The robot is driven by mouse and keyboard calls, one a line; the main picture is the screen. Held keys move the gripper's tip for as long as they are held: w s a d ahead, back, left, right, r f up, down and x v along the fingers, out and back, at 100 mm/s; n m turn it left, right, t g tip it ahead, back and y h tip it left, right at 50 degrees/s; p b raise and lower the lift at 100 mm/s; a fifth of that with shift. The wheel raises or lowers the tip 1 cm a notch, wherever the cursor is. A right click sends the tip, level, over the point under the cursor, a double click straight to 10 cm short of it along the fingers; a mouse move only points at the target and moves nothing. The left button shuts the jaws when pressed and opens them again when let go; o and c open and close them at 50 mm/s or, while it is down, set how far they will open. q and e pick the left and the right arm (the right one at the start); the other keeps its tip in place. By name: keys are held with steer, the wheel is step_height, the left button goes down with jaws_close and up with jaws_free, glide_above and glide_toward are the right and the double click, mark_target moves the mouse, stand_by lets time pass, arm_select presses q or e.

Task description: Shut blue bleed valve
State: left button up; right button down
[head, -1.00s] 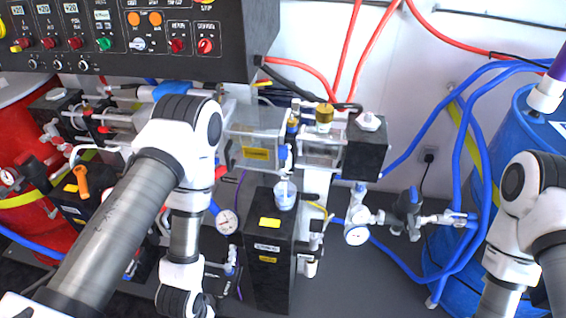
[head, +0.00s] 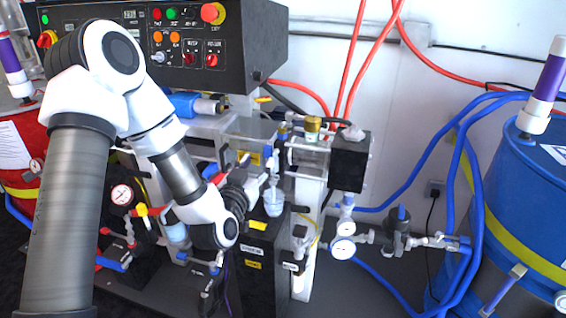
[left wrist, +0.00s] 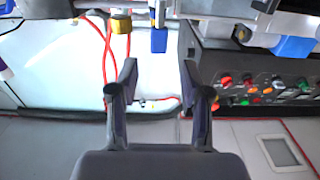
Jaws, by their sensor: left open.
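A small blue valve handle (head: 282,131), which I take to be the bleed valve's, stands beside the brass-capped fitting on the pump unit. In the left wrist view a blue handle (left wrist: 159,40), apparently the same one, lies beyond the fingertips, roughly in line with the gap. My left gripper (head: 257,171) is below and left of the handle in the head view, pointing up at the unit. In the left wrist view its two fingers (left wrist: 158,85) are apart with nothing between them. I cannot tell the valve's exact position. My right gripper is out of view.
A brass cap (head: 312,126) and black block (head: 349,161) stand close right. The control panel (head: 190,45) overhangs behind. Blue hoses run to the blue drum (head: 538,190).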

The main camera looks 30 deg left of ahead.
mark_target(267, 151)
arm_select(q)
steer(key=p+x, duration=0.1)
steer(key=x, duration=0.7)
steer(key=shift+d, duration=0.1)
steer(key=shift+s+d, duration=0.1)
steer(key=shift+s, duration=0.05)
steer(key=shift+c, duration=0.7)
jaws_close()
